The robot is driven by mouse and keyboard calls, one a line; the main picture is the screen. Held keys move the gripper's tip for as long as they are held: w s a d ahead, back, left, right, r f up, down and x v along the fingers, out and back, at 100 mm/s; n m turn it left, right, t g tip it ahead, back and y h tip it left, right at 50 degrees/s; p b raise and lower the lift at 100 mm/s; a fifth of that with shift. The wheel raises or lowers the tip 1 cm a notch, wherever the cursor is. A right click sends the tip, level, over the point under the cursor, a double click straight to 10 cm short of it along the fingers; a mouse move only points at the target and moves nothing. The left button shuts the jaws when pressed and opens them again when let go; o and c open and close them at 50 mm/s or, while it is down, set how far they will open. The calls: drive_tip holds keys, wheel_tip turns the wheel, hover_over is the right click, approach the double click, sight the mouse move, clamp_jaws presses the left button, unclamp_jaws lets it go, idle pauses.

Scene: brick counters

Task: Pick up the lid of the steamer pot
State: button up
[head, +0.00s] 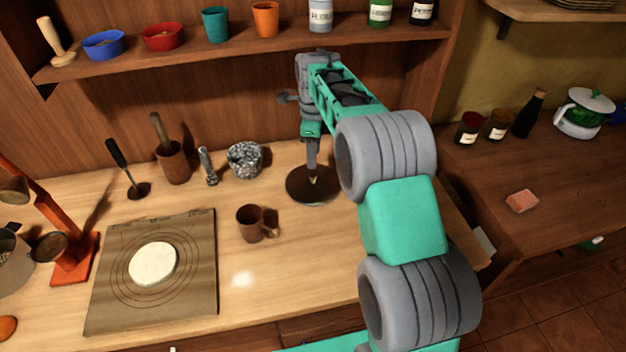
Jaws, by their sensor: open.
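My gripper (312,168) points down over a dark brown round piece (318,193) at the back right of the light wooden counter. This piece looks like a lid with a small light knob at its middle, but I cannot tell whether a pot is under it. The fingertips are at or just above the knob; contact is not clear. The gripper is open, though the gap between its fingers is hard to see. A green-and-white lidded pot (577,124) stands on the darker counter at the far right, its pale lid (591,99) on top.
A brown mug (251,224) stands left of the dark round piece, and a speckled mortar (244,160) behind the mug. A board with pale dough (152,264) lies at left. The shelf (240,56) with cups and bottles overhangs the back. Jars and a bottle (529,113) stand at right.

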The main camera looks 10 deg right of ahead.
sight(313, 175)
drive_tip(key=f+p, duration=0.1)
drive_tip(key=f, duration=0.3)
drive_tip(key=f+p, duration=0.1)
drive_tip(key=f, duration=0.2)
drive_tip(key=shift+w+f, duration=0.2)
drive_tip(key=shift+f, duration=0.2)
clamp_jaws()
